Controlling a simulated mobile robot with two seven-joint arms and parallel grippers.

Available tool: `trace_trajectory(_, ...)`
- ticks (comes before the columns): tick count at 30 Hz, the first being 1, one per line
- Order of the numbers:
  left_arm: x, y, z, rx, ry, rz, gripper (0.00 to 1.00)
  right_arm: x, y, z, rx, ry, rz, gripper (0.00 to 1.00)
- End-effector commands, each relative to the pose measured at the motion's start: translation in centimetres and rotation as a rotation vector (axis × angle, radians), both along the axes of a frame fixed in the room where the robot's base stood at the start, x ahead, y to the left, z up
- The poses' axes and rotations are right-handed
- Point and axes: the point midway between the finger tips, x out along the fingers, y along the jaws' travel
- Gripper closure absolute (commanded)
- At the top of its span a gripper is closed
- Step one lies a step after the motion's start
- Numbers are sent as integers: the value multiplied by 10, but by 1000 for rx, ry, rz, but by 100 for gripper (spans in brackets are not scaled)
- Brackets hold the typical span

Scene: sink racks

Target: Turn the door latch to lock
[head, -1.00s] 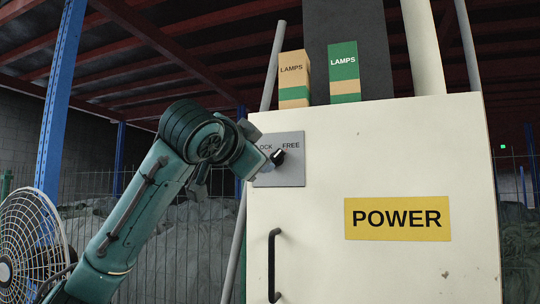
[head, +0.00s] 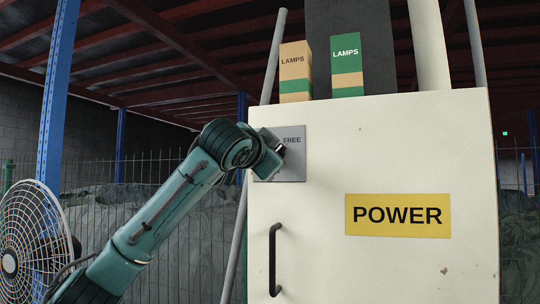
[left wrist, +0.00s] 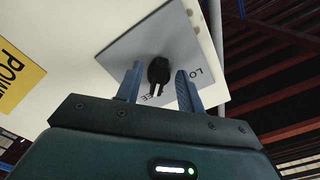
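The black latch knob (left wrist: 158,72) sits on a grey plate (left wrist: 150,42) lettered LOCK and FREE. In the left wrist view its narrow end points toward the lettering, nearer FREE. The plate (head: 294,168) is at the upper left of the white cabinet door. My left gripper (left wrist: 160,68) is open, with one finger on each side of the knob and gaps visible between. In the head view my left gripper (head: 275,150) covers the LOCK word and most of the knob. My right gripper is in neither view.
The cabinet door (head: 330,250) carries a black handle (head: 274,258) below the plate and a yellow POWER sign (head: 398,215). Two LAMPS boxes (head: 295,72) stand on top. A fan (head: 28,240) stands at the left, and a pole (head: 273,60) rises beside the cabinet.

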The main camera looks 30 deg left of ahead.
Motion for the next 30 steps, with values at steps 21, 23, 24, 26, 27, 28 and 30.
trace_trajectory(21,0,-1,-1,-49,-13,-1,94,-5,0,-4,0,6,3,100)
trace_trajectory(23,0,-1,-1,-77,-19,-1,94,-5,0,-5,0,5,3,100)
trace_trajectory(24,0,-2,-2,-99,-23,-2,94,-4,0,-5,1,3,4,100)
trace_trajectory(26,0,-2,-2,-137,-33,-3,94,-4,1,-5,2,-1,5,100)
trace_trajectory(27,0,-2,-2,-166,-40,-3,94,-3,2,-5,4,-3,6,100)
trace_trajectory(28,0,-2,-3,-189,-45,-3,94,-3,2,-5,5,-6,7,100)
trace_trajectory(30,1,-3,-4,-248,-58,-3,94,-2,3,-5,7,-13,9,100)
